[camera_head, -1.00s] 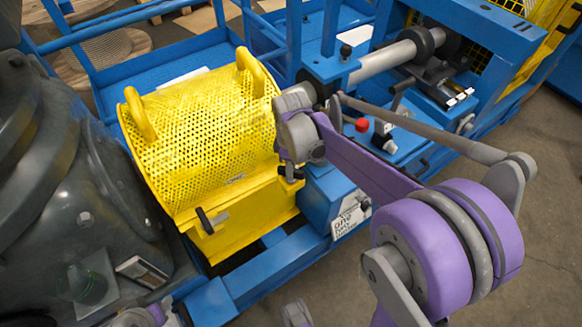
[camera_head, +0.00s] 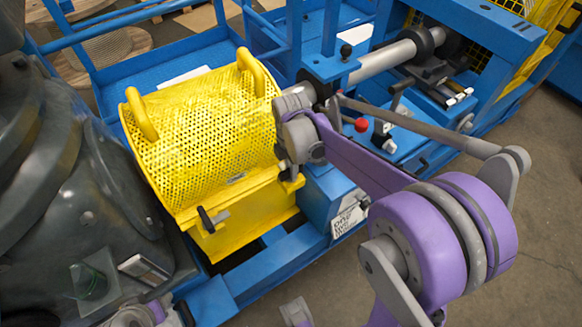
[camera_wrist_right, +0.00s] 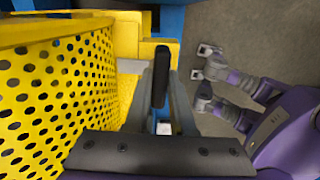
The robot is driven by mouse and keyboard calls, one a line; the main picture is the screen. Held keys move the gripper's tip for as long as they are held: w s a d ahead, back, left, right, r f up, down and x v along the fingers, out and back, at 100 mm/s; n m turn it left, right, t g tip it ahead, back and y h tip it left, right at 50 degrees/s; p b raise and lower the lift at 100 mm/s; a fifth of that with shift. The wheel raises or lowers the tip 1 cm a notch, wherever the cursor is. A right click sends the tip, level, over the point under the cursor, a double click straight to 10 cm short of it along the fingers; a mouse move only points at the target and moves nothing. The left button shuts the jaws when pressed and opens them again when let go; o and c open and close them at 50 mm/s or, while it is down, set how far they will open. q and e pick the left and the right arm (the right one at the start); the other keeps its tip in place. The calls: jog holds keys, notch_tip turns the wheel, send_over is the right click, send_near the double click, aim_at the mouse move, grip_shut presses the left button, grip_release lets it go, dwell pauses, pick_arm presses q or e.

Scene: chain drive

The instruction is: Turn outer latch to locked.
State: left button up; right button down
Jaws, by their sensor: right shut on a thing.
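A yellow perforated guard (camera_head: 205,125) with two yellow loop handles covers the drive on a blue frame. A black-handled latch (camera_head: 212,217) sits on its near face. My right gripper (camera_head: 290,172) is at the guard's right end, over the other latch, which it mostly hides in the head view. In the right wrist view that latch's black handle (camera_wrist_right: 160,75) stands between the two grey fingers, which are shut on it, close to the yellow bracket. Part of my left arm shows at the bottom left of the head view; its gripper is not clear.
A red knob (camera_head: 361,125) and black levers sit on the blue bench right of the guard, beside a grey shaft (camera_head: 385,62). A large dark machine casing (camera_head: 75,190) stands close on the left. Bare floor (camera_head: 535,190) lies to the right.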

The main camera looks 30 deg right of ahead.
jog(key=shift+n, duration=0.3)
dwell(0.4)
jog(key=c, duration=0.8)
grip_release()
jog(key=shift+o, duration=0.2)
notch_tip(320, 180, up, 11)
jog(key=p, duration=0.1)
jog(key=shift+f, duration=0.1)
